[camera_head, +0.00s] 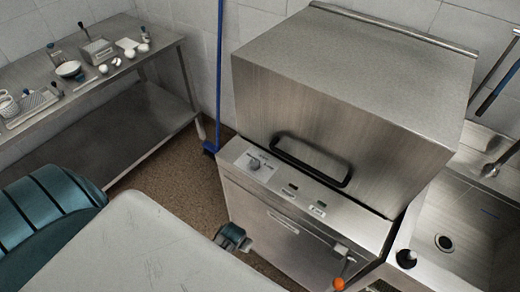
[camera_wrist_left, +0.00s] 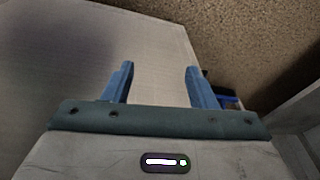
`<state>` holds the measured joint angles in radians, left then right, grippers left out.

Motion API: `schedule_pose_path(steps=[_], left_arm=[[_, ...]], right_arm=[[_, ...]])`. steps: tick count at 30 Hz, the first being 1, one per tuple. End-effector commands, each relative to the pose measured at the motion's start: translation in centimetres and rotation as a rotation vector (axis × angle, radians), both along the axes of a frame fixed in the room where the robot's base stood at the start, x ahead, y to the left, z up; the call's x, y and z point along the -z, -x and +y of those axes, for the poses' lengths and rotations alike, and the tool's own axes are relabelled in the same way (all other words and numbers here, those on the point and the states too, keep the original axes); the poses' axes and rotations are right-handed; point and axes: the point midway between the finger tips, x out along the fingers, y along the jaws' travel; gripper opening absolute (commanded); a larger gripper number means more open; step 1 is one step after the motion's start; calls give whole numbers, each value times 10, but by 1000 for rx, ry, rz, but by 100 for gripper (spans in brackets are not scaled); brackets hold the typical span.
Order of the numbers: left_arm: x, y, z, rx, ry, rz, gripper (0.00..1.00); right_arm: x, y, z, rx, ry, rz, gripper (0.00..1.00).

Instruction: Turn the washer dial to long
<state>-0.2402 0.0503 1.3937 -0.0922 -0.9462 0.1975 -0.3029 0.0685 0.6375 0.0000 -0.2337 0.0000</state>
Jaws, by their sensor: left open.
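The washer is a steel hood machine. Its dial (camera_head: 254,163) is a small grey knob on a pale label plate at the left end of the front control strip (camera_head: 292,192). The small label text is too blurred to read, and I cannot tell the dial's setting. My left gripper (camera_wrist_left: 160,78) shows two blue fingers spread apart with nothing between them in the left wrist view. The dial does not show there. In the head view a small teal part of mine is low in front of the washer, apart from the dial; its fingers cannot be made out.
A black bar handle (camera_head: 312,160) juts from the hood to the right of the dial. A steel sink (camera_head: 450,238) is at the right. A steel table (camera_head: 125,72) with bowls and small items stands at the left. A blue pole (camera_head: 219,75) stands behind the open brown floor (camera_head: 170,155).

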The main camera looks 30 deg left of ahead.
Motion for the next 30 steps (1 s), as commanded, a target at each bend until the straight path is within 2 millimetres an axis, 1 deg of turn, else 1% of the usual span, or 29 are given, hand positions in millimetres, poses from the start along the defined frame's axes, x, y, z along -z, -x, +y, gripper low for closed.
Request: schedule_pose_path(steps=[1,2,3,5,6,8,9,10,11,12,15,18,21,23,25,28,30], left_arm=[[-60,-24,-2,-25,-4,-29,52],[-86,-34,-2,-44,-6,-40,52],[-121,-46,-3,-67,-10,-52,52],[-171,-59,-3,-103,-14,-70,52],[-203,-65,-4,-129,-15,-83,52],[-248,-69,-4,-165,-17,-99,52],[-275,-72,-4,-191,-16,-110,52],[-295,-74,-4,-212,-15,-119,52],[-317,-79,-5,-241,-13,-131,52],[-342,-87,-5,-290,-9,-145,52],[-375,-105,-6,-397,-2,-165,52],[-397,-118,-7,-479,7,-180,52],[-411,-127,-7,-531,12,-190,52],[-413,-129,-7,-548,12,-192,52],[-411,-131,-6,-556,12,-191,52],[-399,-134,-2,-555,11,-189,52],[-387,-138,1,-555,9,-188,52]], right_arm=[[-23,-2,0,0,1,-3,36],[-29,-3,-1,0,1,-3,36],[-37,-3,-2,-1,2,-4,36],[-48,-3,-4,-1,5,-4,36],[-55,-3,-6,-2,6,-3,36],[-65,-2,-8,-2,8,-2,36],[-71,-1,-9,-2,9,-2,36],[-75,-1,-9,-3,10,-2,36],[-79,-1,-10,-3,10,-2,36],[-84,0,-11,-3,11,-2,36],[-87,2,-12,-4,13,-1,36],[-90,6,-13,-4,15,3,36],[-92,6,-13,-4,15,3,36],[-93,5,-13,-4,15,2,36],[-95,4,-13,-4,14,1,36],[-99,3,-13,-4,13,0,36],[-103,3,-13,-4,13,0,36]])
